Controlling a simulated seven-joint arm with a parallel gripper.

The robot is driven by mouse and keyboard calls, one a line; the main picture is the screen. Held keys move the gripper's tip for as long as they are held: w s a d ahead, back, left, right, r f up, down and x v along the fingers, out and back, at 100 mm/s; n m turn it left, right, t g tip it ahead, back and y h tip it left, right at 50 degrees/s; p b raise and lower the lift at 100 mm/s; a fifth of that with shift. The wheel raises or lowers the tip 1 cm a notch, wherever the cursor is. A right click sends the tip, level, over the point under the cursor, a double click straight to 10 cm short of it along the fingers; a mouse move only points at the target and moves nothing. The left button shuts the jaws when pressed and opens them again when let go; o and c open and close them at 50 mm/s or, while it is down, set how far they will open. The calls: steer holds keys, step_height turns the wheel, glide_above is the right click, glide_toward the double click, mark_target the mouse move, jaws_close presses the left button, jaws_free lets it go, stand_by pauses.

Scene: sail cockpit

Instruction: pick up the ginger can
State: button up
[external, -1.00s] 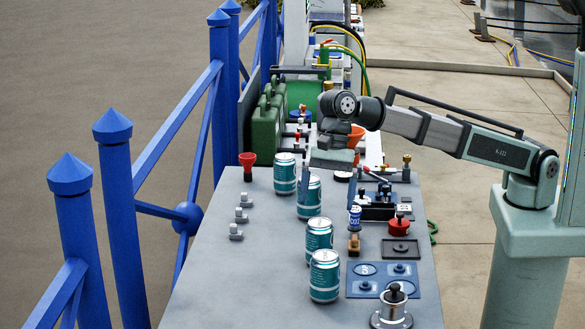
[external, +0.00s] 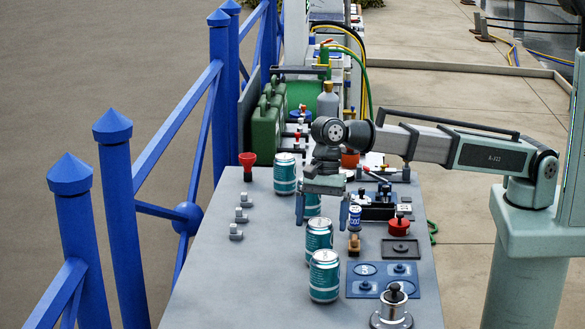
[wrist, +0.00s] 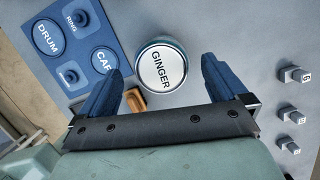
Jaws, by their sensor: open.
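The ginger can (wrist: 160,68) shows its white GINGER lid in the wrist view, just beyond and between my fingertips. It looks to be the teal-and-white can (external: 319,237) second from the front in the external view, standing upright on the grey tabletop. My gripper (external: 322,222) is open and empty, pointing down behind this can; its blue fingers (wrist: 165,80) are apart in the wrist view. The fingers do not appear to touch the can. Another teal can (external: 312,206) is partly hidden behind my gripper.
A similar can (external: 324,276) stands close in front, and another (external: 285,174) farther back. A small brown block (external: 354,244) and a blue labelled panel (external: 383,293) lie to the right. Small grey knobs (external: 241,215) are on the left. Blue railing posts border the table's left side.

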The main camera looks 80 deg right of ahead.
mark_target(319, 239)
steer(key=shift+x, duration=2.95)
steer(key=shift+w+d, duration=0.1)
steer(key=c, duration=1.3)
steer(key=shift+r, duration=0.1)
steer(key=shift+c, duration=0.2)
